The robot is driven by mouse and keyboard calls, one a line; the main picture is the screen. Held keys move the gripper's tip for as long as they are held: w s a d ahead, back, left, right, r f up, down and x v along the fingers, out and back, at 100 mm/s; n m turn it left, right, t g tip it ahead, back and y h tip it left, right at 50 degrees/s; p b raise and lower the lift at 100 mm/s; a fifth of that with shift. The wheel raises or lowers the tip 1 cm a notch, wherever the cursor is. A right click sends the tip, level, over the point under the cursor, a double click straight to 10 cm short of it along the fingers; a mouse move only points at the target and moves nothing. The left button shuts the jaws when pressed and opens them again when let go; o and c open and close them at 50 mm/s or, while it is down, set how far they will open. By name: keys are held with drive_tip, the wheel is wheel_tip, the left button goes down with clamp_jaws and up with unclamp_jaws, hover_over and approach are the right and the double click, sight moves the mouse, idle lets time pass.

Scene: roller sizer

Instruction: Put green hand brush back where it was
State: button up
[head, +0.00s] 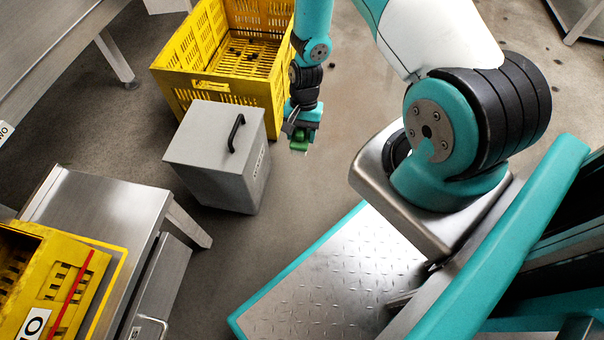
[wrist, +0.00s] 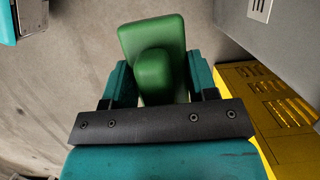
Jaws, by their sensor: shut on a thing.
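The green hand brush (wrist: 152,50) is between the jaws of my gripper (wrist: 155,85) in the wrist view, and the jaws are shut on it. Only its green body shows there; its lower part is hidden by the gripper. In the head view a small green piece of the brush (head: 299,146) shows below my gripper (head: 301,138). The gripper points down and holds the brush above the floor, just right of a grey box.
The grey box (head: 200,150) with a black handle stands left of my gripper. Behind it is a large yellow crate (head: 185,85). A steel table (head: 100,205) with a yellow crate (head: 108,262) is at the lower left. Bare floor (head: 320,175) lies below the gripper.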

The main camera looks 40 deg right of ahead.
wheel_tip(320, 180, down, 18)
drive_tip(key=b, duration=0.9)
drive_tip(key=shift+f, duration=0.2)
drive_tip(key=o, duration=1)
drive_tip(key=shift+c, duration=0.2)
drive_tip(key=shift+r, duration=0.2)
drive_tip(key=p+v, duration=0.6)
drive_tip(key=v, duration=0.6)
